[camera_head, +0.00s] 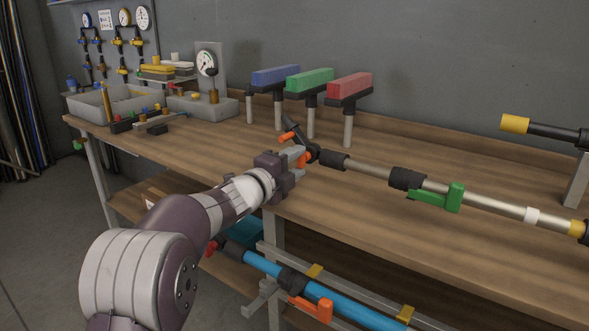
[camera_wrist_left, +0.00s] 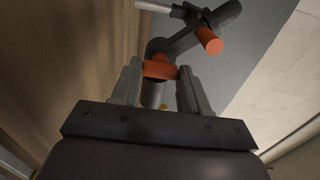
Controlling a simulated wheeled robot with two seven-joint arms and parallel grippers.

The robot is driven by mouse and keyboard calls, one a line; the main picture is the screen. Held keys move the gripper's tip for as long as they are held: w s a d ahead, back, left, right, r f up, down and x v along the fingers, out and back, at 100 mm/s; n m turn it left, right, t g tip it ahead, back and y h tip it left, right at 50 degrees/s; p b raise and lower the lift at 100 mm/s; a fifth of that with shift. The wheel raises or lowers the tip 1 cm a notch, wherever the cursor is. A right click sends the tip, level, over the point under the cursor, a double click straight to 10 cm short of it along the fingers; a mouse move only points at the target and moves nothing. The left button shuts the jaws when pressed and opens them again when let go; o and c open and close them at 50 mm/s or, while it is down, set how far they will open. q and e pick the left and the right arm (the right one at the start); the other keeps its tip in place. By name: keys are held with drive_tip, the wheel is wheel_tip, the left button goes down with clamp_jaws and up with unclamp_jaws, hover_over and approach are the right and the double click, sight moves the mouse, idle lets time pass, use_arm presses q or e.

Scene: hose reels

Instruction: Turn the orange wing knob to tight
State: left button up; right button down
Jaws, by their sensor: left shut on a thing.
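The orange wing knob (camera_wrist_left: 160,70) sits between the two fingertips of my left gripper (camera_wrist_left: 158,82) in the left wrist view. In the head view my left gripper (camera_head: 296,156) is shut on this orange wing knob (camera_head: 305,159), at the left end of a pipe fitting. A second orange piece (camera_head: 287,137) sticks out of the dark fitting (camera_head: 313,152) just beyond the fingers; it also shows in the left wrist view (camera_wrist_left: 210,40), clear of the fingers. The fingers hide part of the knob. My right gripper is not in view.
A metal pipe with a green lever (camera_head: 442,198) runs right along the workbench (camera_head: 205,150). Blue (camera_head: 275,75), green (camera_head: 310,80) and red (camera_head: 349,86) blocks stand on posts behind. A blue tube (camera_head: 330,304) lies below the bench top. Bare bench top lies left of the fitting.

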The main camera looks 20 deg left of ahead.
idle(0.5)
use_arm(q)
drive_tip(key=o, duration=1.1)
drive_tip(key=shift+c, duration=0.2)
drive_tip(key=shift+s, duration=0.1)
drive_tip(key=p+v, duration=0.1)
drive_tip(key=v, duration=1.1)
drive_tip(key=shift+s, duration=0.2)
drive_tip(key=shift+a, duration=0.15)
